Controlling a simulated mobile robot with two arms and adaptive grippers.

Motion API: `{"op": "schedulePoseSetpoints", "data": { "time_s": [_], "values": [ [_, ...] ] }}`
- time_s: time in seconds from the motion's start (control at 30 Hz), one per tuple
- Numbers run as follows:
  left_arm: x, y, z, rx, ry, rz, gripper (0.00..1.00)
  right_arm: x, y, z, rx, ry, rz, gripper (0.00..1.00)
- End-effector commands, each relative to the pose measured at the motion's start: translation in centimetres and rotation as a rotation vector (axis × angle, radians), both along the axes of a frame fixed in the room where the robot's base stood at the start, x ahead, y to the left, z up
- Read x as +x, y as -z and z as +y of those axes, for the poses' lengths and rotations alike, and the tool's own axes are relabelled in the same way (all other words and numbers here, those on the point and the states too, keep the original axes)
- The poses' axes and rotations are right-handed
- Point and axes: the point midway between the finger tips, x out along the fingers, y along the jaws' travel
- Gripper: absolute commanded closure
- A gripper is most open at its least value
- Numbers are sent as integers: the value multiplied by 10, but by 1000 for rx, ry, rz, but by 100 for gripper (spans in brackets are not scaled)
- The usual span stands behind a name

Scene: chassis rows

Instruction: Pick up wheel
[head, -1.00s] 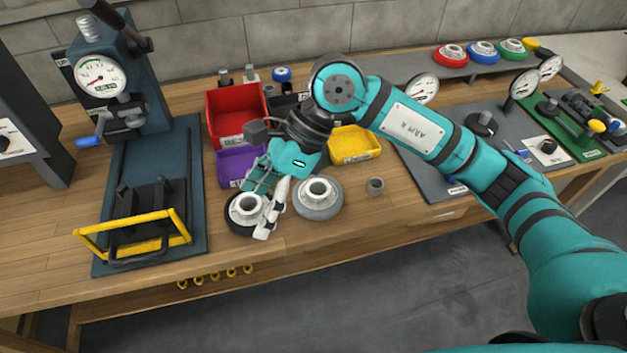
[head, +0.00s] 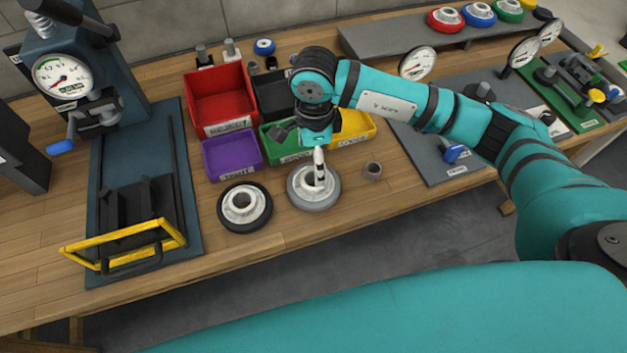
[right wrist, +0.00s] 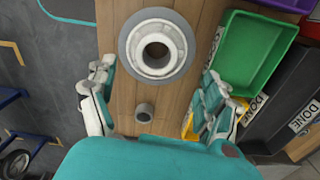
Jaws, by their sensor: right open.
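Two wheels lie flat on the wooden bench. One has a black tyre and pale hub (head: 232,222); the other has a grey tyre and pale hub (head: 300,200). My right gripper (head: 318,165) is over the grey-tyred wheel, pointing down and partly covering its hub. In the right wrist view, the grey-tyred wheel (right wrist: 130,50) is at top centre. The open, empty fingers of the right gripper (right wrist: 158,80) stand to its left and right, apart from it. The black-tyred wheel is not in the wrist view. My left gripper is not in view.
Red (head: 222,100), purple (head: 232,153), green (head: 280,150) and yellow (head: 362,128) bins stand behind the wheels. A small grey ring (head: 373,171) lies right of the grey-tyred wheel. A press with a yellow guard (head: 125,245) is at left. The bench's front edge is close to the wheels.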

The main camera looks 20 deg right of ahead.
Motion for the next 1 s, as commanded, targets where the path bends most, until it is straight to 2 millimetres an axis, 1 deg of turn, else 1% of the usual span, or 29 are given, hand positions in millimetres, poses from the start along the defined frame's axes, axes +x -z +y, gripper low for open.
{"op": "schedulePoseSetpoints", "data": {
  "time_s": [0.03,0.1,0.17,0.27,0.37,0.4,0.5,0.63,0.8,1.0],
  "values": [
    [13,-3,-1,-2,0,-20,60,0,4,0,1,0,1,17],
    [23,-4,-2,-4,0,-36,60,0,7,0,1,0,1,17],
    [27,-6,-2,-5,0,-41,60,-1,10,1,0,-1,2,17],
    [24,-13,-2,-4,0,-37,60,-4,20,4,1,-2,5,17],
    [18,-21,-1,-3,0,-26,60,-7,35,6,0,-1,5,17],
    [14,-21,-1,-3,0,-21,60,-7,42,6,0,1,4,17],
    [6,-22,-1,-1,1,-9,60,-6,54,6,1,0,2,17],
    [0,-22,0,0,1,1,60,-5,60,6,1,-1,0,17],
    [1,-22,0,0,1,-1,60,-5,60,6,2,-1,-1,17],
    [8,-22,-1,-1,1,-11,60,-5,60,6,2,-1,-1,43]
  ]
}}
